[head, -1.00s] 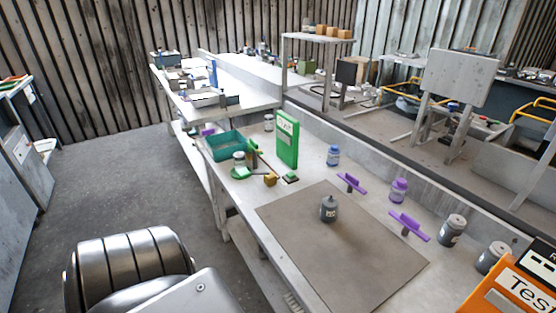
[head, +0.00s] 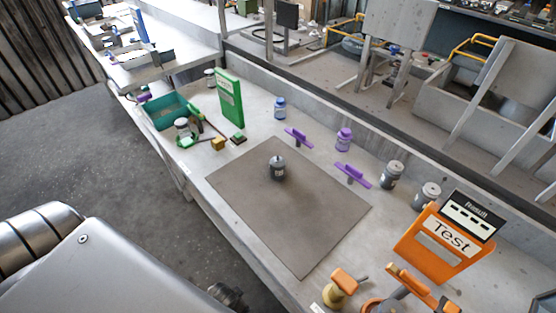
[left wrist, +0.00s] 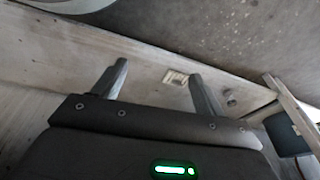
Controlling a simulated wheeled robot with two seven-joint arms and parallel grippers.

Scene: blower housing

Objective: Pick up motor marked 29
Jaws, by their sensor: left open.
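A grey motor (head: 277,168) with a small pale label stands upright on the brown mat (head: 310,235) in the head view. Two more grey motors, one (head: 391,175) and another (head: 426,196), stand at the back right of the bench, off the mat. The numbers on their labels are too small to read. My left gripper (left wrist: 158,70) is open and empty in the left wrist view, its two fingers spread, with no motor between them. My left arm shows at the lower left of the head view, short of the mat. My right gripper is in neither view.
Purple-handled tools (head: 353,175), a purple bottle (head: 343,139) and a blue bottle (head: 280,107) stand behind the mat. A green board (head: 229,98) and teal bin (head: 165,112) are at left. An orange Test stand (head: 440,245) and orange tools are at right. Most of the mat is clear.

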